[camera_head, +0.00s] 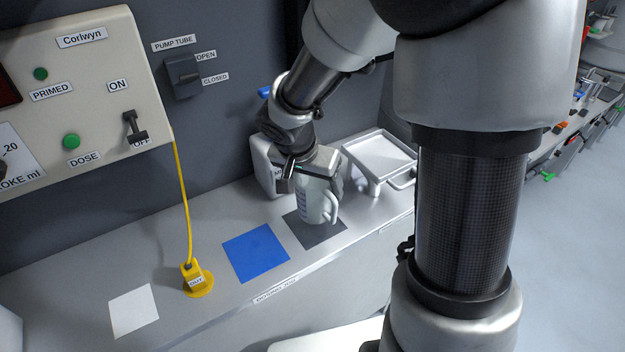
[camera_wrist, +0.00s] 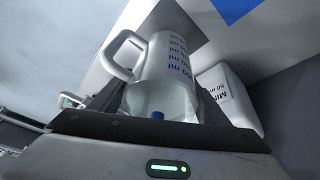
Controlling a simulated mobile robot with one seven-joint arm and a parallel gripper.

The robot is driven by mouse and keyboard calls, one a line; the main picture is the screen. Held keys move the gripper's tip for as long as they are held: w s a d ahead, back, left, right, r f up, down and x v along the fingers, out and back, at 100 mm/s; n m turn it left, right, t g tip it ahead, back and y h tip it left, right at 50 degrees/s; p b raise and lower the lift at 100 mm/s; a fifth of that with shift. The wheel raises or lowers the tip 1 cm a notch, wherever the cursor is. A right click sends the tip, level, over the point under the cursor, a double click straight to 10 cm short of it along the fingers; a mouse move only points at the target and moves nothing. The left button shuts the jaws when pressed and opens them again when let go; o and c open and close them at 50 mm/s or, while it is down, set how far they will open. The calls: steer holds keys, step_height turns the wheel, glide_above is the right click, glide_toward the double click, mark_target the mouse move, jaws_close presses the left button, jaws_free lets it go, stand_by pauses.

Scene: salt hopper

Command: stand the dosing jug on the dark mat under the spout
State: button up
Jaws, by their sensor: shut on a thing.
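The dosing jug (camera_head: 313,203) is a pale, translucent jug with a white handle. It is upright in the head view, at the rear part of the dark mat (camera_head: 318,237); I cannot tell whether its base touches the mat. My gripper (camera_head: 316,168) is shut on it from above. In the wrist view the jug (camera_wrist: 163,65) with its blue ml marks lies between the fingers (camera_wrist: 150,120), and a small blue spot shows inside it. No spout is clearly visible; my arm covers part of the wall above the mat.
A white block (camera_head: 262,165) with a printed label stands behind the jug; its "50 ml" label shows in the wrist view (camera_wrist: 222,92). A white raised tray (camera_head: 375,172) stands close at right.

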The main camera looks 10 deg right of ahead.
steer(key=shift+f, duration=0.55)
steer(key=shift+s+f+b, duration=0.15)
steer(key=shift+f+b, duration=0.45)
steer(key=shift+b, duration=0.35)
steer(key=o, duration=1.1)
steer(key=shift+s+f, duration=0.1)
steer(key=shift+r+p, duration=0.65)
steer(key=shift+p, duration=0.3)
steer(key=v, duration=0.6)
steer(key=p+v, duration=0.1)
steer(key=v, duration=0.5)
steer(key=shift+w+r+p, duration=0.1)
steer(key=shift+w+p, duration=0.15)
steer(key=shift+p, duration=0.05)
steer(key=shift+d, duration=0.1)
